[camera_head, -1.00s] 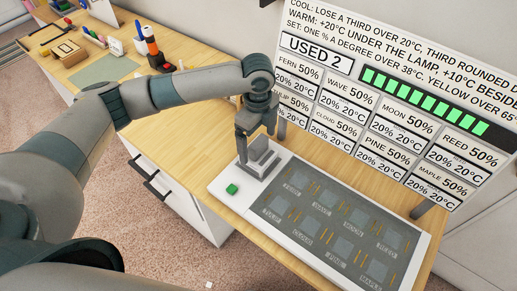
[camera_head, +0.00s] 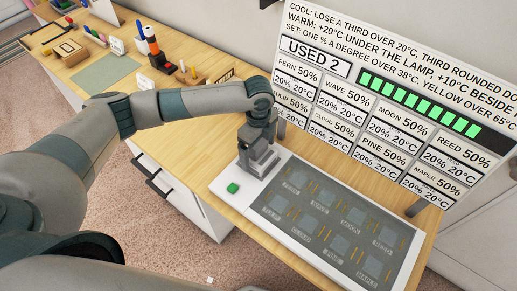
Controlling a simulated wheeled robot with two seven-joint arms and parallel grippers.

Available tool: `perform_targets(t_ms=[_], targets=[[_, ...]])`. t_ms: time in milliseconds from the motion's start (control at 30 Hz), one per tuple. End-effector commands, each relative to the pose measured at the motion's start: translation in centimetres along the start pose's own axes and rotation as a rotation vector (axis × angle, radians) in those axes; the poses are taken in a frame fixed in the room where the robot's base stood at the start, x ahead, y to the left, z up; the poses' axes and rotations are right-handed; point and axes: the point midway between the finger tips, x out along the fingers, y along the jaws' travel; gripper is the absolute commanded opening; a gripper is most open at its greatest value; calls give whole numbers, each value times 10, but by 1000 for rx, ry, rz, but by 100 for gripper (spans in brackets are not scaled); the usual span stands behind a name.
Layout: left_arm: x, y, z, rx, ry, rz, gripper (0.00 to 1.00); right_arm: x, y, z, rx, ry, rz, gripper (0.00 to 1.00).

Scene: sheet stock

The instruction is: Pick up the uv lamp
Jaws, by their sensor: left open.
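My right gripper is not in view.
The board's dark panel (camera_head: 340,228) carries several labelled squares to the right. A large sign (camera_head: 390,90) on posts stands behind.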

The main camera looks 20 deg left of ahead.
Motion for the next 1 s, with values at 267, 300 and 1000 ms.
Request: perform_targets(t_ms=[267, 300, 1000], targets=[[1, 0, 0, 0, 0, 0, 92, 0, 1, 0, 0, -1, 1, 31], [1, 0, 0, 0, 0, 0, 92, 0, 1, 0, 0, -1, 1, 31], [-3, -1, 0, 0, 0, -1, 36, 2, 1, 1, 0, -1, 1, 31]])
